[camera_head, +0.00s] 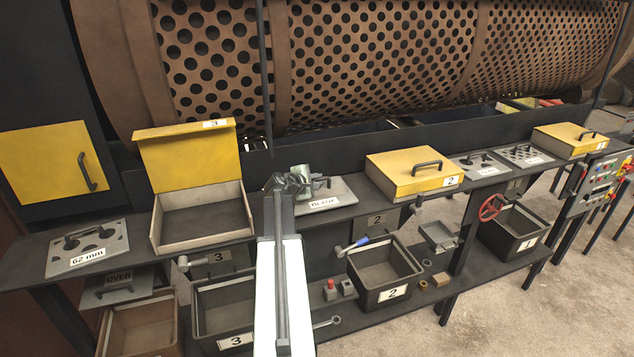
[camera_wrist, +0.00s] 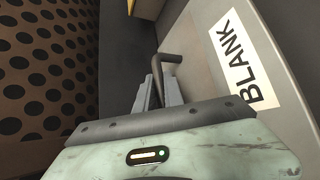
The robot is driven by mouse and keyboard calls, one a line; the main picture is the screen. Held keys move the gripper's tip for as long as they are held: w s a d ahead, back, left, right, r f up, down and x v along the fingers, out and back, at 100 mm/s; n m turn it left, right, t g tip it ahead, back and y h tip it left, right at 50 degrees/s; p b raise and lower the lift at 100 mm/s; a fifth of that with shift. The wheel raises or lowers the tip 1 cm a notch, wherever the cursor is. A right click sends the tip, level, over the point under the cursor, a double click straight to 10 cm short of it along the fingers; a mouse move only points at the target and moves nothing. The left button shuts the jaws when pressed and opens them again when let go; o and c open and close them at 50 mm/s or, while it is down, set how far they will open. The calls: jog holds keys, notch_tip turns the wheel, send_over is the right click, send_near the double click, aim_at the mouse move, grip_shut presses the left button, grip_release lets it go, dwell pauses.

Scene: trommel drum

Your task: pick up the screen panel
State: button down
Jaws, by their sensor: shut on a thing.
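A flat grey screen panel labelled BLANK (camera_head: 333,196) lies on the dark bench shelf, just right of my gripper (camera_head: 300,181) in the head view. In the wrist view, the panel (camera_wrist: 205,85) fills the right side, with its label facing up. My gripper (camera_wrist: 161,90) is shut on the panel's dark bar handle (camera_wrist: 167,60). The panel appears to rest on the shelf; I cannot tell any gap under it. My arm hides part of its left side.
A perforated panel marked 62 mm (camera_head: 88,246) lies at far left. An open yellow-lidded box 3 (camera_head: 203,234) stands left of my arm, a closed yellow box 2 (camera_head: 410,172) to the right. More panels (camera_head: 515,155) lie beyond. The perforated drum (camera_head: 380,55) rises behind.

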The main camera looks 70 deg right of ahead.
notch_tip(320, 180, up, 2)
jog(key=shift+p, duration=0.5)
send_over(298, 214)
jog(key=shift+r+p, duration=0.35)
jog(key=shift+w+a, duration=0.1)
jog(key=shift+a, duration=0.4)
